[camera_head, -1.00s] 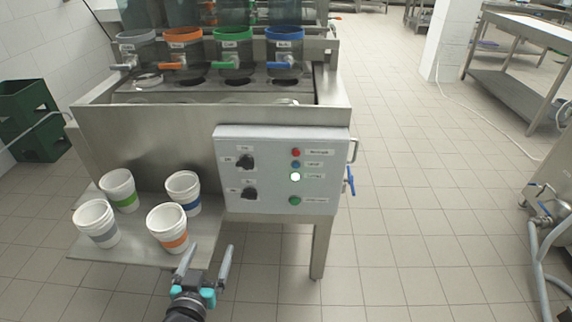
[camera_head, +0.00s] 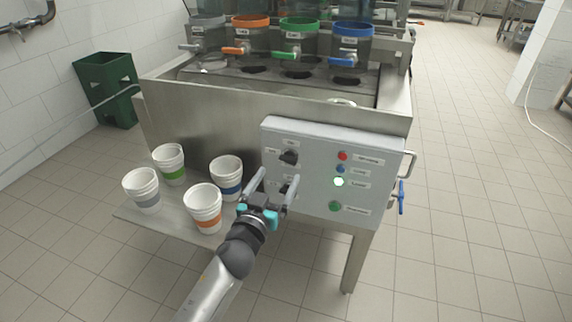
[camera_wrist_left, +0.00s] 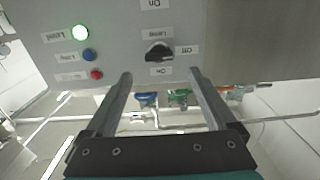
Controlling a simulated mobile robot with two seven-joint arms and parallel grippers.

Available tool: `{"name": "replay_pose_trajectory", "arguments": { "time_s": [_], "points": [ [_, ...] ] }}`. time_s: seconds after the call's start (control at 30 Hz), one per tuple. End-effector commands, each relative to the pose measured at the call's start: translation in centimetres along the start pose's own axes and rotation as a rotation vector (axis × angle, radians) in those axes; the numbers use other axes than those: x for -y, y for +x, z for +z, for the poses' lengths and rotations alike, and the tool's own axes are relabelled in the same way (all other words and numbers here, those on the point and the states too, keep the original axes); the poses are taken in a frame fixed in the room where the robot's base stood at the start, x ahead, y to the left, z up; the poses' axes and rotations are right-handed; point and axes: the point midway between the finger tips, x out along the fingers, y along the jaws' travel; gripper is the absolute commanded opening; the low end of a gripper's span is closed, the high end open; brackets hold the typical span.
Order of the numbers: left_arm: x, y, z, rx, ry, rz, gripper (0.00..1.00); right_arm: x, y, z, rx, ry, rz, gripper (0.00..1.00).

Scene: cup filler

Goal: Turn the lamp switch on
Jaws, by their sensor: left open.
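The grey control panel (camera_head: 312,193) on the front of the steel machine carries two black rotary knobs. The upper knob (camera_head: 289,157) is in plain view; the lower knob (camera_head: 286,189) is partly hidden by my left gripper (camera_head: 277,179). My left gripper is open and empty in front of the panel. In the upside-down left wrist view, the upper knob (camera_wrist_left: 160,51) lies between and beyond the open fingers of the left gripper (camera_wrist_left: 161,74), apart from them. "On" and "Off" labels sit beside it. My right gripper is out of view.
Several white cups, one with an orange band (camera_head: 204,209), stand on a shelf left of my arm. Panel lights include a lit one (camera_head: 338,182), a red one (camera_head: 342,156) and a green one (camera_head: 335,206). A blue valve handle (camera_head: 401,197) sticks out at right.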

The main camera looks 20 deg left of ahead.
Motion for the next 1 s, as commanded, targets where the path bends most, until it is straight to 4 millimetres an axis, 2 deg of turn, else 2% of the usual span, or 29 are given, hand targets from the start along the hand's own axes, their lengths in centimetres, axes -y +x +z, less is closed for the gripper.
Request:
{"name": "replay_pose_trajectory", "arguments": {
  "time_s": [0.2, 0.5, 0.9, 1.0],
  "points": [
    [0.0, 3.4, 0.1, -0.001, 0.003, 0.000, 0.90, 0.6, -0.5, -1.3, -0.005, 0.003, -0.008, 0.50],
    [-0.1, 6.4, 0.1, 0.000, 0.001, 0.001, 0.90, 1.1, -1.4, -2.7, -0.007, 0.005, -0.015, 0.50],
    [0.0, 6.9, 0.0, 0.001, 0.001, 0.000, 0.90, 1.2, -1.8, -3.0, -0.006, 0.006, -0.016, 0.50],
    [0.0, 6.9, 0.0, 0.001, 0.001, 0.000, 0.81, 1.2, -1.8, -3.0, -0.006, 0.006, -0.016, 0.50]
  ]
}}
